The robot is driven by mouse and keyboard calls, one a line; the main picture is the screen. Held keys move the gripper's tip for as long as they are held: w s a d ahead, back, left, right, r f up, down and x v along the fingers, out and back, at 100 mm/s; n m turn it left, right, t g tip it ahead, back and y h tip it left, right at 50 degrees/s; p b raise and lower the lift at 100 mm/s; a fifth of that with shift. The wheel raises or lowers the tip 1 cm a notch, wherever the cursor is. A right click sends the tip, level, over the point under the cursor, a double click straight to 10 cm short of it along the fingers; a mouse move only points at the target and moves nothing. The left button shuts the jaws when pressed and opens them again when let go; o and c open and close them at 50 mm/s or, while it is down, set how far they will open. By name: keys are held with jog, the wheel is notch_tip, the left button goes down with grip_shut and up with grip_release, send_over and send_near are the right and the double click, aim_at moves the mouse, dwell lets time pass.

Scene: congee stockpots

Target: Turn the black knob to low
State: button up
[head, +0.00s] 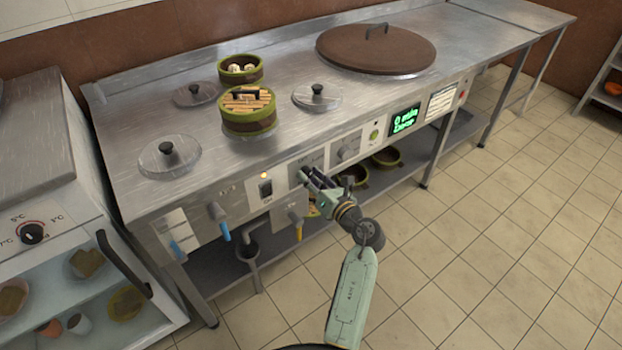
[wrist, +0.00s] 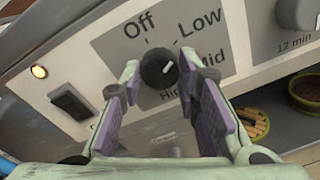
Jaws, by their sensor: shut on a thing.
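The black knob (wrist: 158,70) sits on a grey plate (wrist: 112,45) marked Off, Low, Mid and a partly covered "Hi..." label. A short white mark on the knob's face points up and right, toward the word Low. My gripper (wrist: 158,76) has one finger on each side of the knob and is shut on it. In the head view my gripper (head: 310,178) reaches the front panel from the lower right. It mostly hides the knob there.
A lit orange lamp (wrist: 39,71) and a black switch (wrist: 71,106) are left of the plate. A grey timer knob (head: 347,149) is to the right. Bamboo steamers (head: 248,118) and a large brown lid (head: 376,52) are on the counter. The tiled floor (head: 480,230) is clear at right.

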jog(key=o, duration=1.2)
jog(key=shift+c, duration=0.2)
jog(key=v, duration=1.2)
